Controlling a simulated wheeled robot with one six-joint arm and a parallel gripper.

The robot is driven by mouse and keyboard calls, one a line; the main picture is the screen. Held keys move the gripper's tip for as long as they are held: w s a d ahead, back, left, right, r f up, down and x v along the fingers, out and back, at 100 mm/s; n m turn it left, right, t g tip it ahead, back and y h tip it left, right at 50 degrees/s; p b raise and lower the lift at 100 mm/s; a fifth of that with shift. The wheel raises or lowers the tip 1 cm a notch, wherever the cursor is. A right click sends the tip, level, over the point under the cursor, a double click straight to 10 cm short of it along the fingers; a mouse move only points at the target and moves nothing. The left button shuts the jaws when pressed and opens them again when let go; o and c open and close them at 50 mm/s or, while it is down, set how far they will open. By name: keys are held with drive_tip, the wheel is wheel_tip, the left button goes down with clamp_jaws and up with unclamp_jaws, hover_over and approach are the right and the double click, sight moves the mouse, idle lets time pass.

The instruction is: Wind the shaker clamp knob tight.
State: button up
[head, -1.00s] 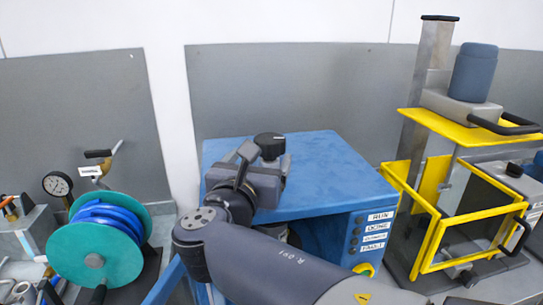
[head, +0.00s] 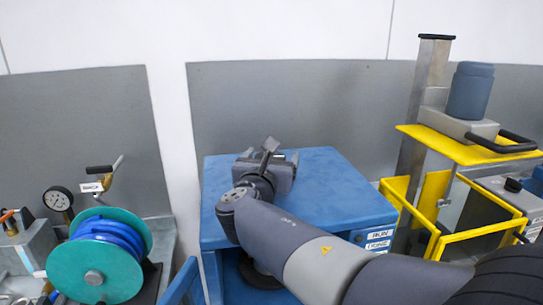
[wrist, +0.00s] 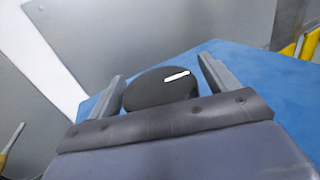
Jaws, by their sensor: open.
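The clamp knob (wrist: 160,90) is a dark round knob with a white mark on its top. In the wrist view it shows between the two grey fingers of my gripper (wrist: 164,85), with gaps visible beside it. My gripper (head: 272,158) is open, over the top of the blue shaker cabinet (head: 335,195) in the head view. The gripper hides the knob there. I cannot tell whether either finger touches it.
A yellow guard frame (head: 452,146) with a dark blue-grey container (head: 470,90) stands at the right. A teal reel with blue hose (head: 93,270) and a gauge (head: 58,198) are at the left. A grey panel (head: 300,105) stands behind the cabinet. The right part of the cabinet top is clear.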

drive_tip(key=c, duration=1)
drive_tip(key=shift+o, duration=0.2)
drive_tip(key=shift+r+m+h, duration=0.1)
drive_tip(key=shift+m+h, duration=0.2)
drive_tip(key=shift+h, duration=0.2)
drive_tip(key=m+g+h+p, duration=0.1)
drive_tip(key=m+h+p, duration=0.1)
drive_tip(key=h, duration=0.1)
drive_tip(key=shift+d+r, duration=0.1)
drive_tip(key=m+g+h+p, duration=0.2)
drive_tip(key=h+p, duration=0.1)
drive_tip(key=shift+s+d+m+h, duration=0.1)
drive_tip(key=shift+d+m+h, duration=0.1)
drive_tip(key=shift+m+h, duration=0.15)
drive_tip(key=shift+m+g+h+p, duration=0.45)
drive_tip(key=shift+m+g+h, duration=0.1)
drive_tip(key=shift+g, duration=0.15)
drive_tip(key=shift+s+d, duration=0.1)
